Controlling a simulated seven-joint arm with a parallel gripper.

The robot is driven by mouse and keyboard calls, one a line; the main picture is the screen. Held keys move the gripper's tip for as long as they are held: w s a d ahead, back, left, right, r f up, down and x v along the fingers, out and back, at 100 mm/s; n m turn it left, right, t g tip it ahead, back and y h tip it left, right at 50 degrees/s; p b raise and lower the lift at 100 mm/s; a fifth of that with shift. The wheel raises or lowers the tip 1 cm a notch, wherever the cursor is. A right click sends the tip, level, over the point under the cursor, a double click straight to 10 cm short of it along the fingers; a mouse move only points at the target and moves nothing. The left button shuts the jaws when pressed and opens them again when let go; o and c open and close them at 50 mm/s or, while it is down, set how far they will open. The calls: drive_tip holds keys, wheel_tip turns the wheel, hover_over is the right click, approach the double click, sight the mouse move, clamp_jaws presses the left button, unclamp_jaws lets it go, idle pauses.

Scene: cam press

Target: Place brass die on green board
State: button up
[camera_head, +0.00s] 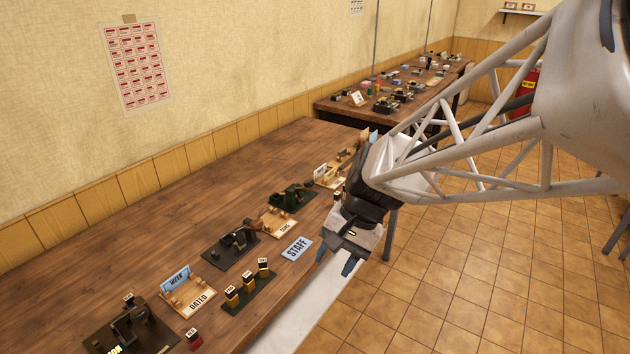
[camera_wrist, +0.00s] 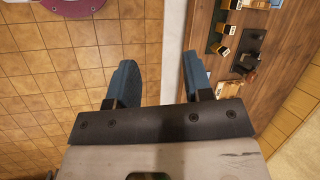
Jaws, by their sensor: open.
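Three brass-coloured dies with pale printed tops (camera_head: 247,282) stand in a row on a narrow dark green board (camera_head: 238,308) near the table's front edge. I cannot tell which one the task means. The same dies (camera_wrist: 228,29) and board (camera_wrist: 213,38) show at the upper right of the wrist view. My gripper (camera_head: 337,262) is open and empty, pointing down just off the table's front edge, to the right of the board. Its two blue fingers (camera_wrist: 158,80) are apart in the wrist view, with floor and the table's pale edge between and beyond them.
A black press (camera_head: 231,243) stands behind the board, a green press (camera_head: 290,197) farther along. A STAFF card (camera_head: 297,248) lies near the edge.

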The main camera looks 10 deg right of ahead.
drive_tip(key=s+d+r+n+t+h, duration=0.1)
drive_tip(key=s+d+r+n+h, duration=0.1)
drive_tip(key=s, duration=0.3)
drive_tip(key=s+d+r+n+t+h, duration=0.2)
drive_tip(key=s+d+r+n+h, duration=0.1)
drive_tip(key=s, duration=0.2)
drive_tip(key=shift+s+d+r+n+t, duration=0.25)
drive_tip(key=shift+s+r+n+t, duration=0.05)
drive_tip(key=shift+s+n, duration=0.1)
